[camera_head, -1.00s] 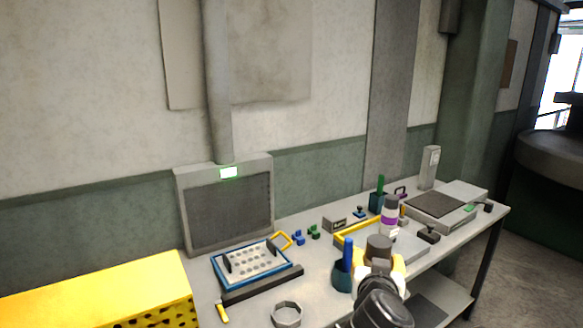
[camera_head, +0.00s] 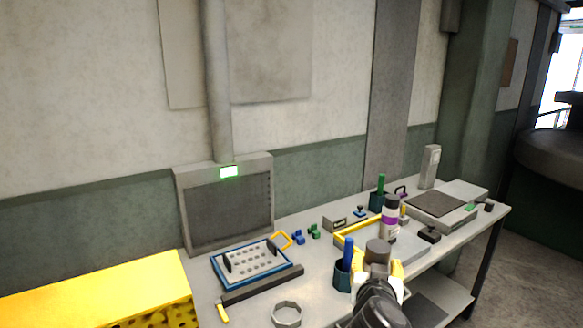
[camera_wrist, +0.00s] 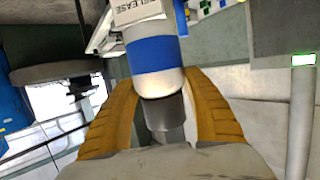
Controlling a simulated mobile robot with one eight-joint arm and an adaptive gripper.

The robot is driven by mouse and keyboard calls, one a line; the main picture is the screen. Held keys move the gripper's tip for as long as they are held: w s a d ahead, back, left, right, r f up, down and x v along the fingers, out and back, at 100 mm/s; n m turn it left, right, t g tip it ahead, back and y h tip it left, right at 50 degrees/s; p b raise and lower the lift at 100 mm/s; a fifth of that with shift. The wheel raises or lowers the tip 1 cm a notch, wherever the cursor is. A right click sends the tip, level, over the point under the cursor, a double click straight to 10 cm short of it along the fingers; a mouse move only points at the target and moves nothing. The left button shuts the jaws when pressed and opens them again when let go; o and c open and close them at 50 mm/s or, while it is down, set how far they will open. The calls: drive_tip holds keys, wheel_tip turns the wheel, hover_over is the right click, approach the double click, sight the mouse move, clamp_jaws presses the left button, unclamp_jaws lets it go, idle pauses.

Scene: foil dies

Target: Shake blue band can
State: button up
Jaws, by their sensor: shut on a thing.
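The blue band can (camera_wrist: 152,55) is in the wrist view, a pale cylinder with a wide blue band, a grey end and the word "RELEASE" on its label. My gripper (camera_wrist: 160,85) has its two yellow fingers on either side of it and is shut on it. In the head view my gripper (camera_head: 380,268) is above the front of the bench, with a grey cylinder end showing between the fingers. The blue band is hidden there. A similar can with a purple band (camera_head: 390,221) stands upright just behind my gripper.
A blue-framed tray (camera_head: 252,282) and a grey ring (camera_head: 286,313) are to the left on the bench (camera_head: 310,278). A dark cup with a blue-handled tool (camera_head: 343,279) stands close left of my gripper. A yellow box (camera_head: 90,290) is at the far left.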

drive_tip(key=r, duration=0.2)
drive_tip(key=shift+s+d+r, duration=0.1)
drive_tip(key=shift+s+r, duration=0.3)
wheel_tip(320, 180, down, 7)
drive_tip(key=shift+w+f, duration=0.2)
drive_tip(key=shift+w, duration=0.15)
